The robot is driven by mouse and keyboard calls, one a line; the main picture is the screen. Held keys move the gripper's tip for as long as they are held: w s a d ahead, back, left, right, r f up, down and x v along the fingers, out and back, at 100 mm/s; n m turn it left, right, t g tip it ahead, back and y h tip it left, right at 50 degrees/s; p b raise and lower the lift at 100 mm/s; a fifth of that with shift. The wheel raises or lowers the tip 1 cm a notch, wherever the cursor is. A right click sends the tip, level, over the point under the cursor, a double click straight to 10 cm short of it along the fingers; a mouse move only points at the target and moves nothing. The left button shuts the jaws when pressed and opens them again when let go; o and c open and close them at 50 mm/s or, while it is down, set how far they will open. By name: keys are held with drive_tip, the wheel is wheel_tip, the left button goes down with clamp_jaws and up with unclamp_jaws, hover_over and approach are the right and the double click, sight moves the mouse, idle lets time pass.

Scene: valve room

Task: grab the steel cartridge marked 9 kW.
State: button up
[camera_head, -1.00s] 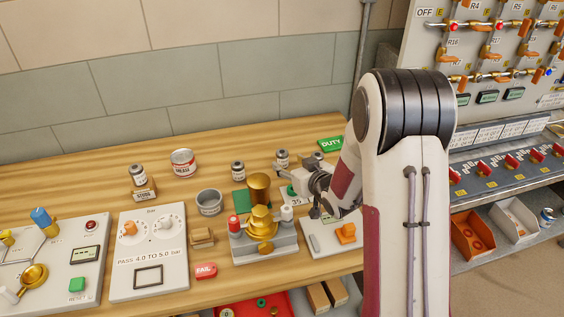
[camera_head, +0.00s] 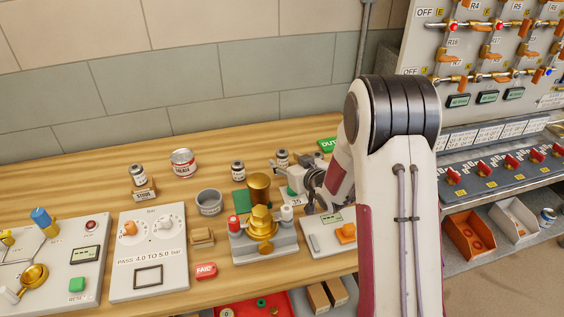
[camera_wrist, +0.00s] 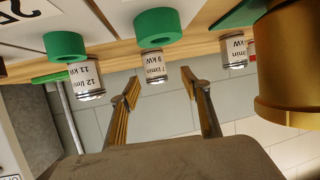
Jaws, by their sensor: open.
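In the wrist view, which is upside down, several steel cartridges with white labels stand in a row. The middle cartridge (camera_wrist: 156,66) has a label that seems to read 9 kW; it appears to be the cartridge beside my arm in the head view (camera_head: 282,157). The left one (camera_wrist: 88,78) reads 11 kW. The right one (camera_wrist: 234,50) shows only part of its label. My gripper (camera_wrist: 160,85) is open and empty, its fingertips spread to either side of the middle cartridge, which looks still beyond them. In the head view the fingers are hard to make out.
A brass cup (camera_wrist: 288,65) stands close on the right of the wrist view. Green rings (camera_wrist: 157,28) (camera_wrist: 68,45) show near the cartridges. A brass fixture (camera_head: 262,228), a grey cup (camera_head: 209,202) and a red-labelled can (camera_head: 183,162) stand on the bench.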

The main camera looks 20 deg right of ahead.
sight(285, 157)
drive_tip(key=shift+w+d+f, duration=0.1)
drive_tip(key=shift+w+f, duration=0.05)
drive_tip(key=shift+w, duration=0.6)
drive_tip(key=shift+w+f, duration=0.15)
drive_tip(key=shift+w, duration=0.55)
drive_tip(key=shift+x, duration=1.2)
clamp_jaws()
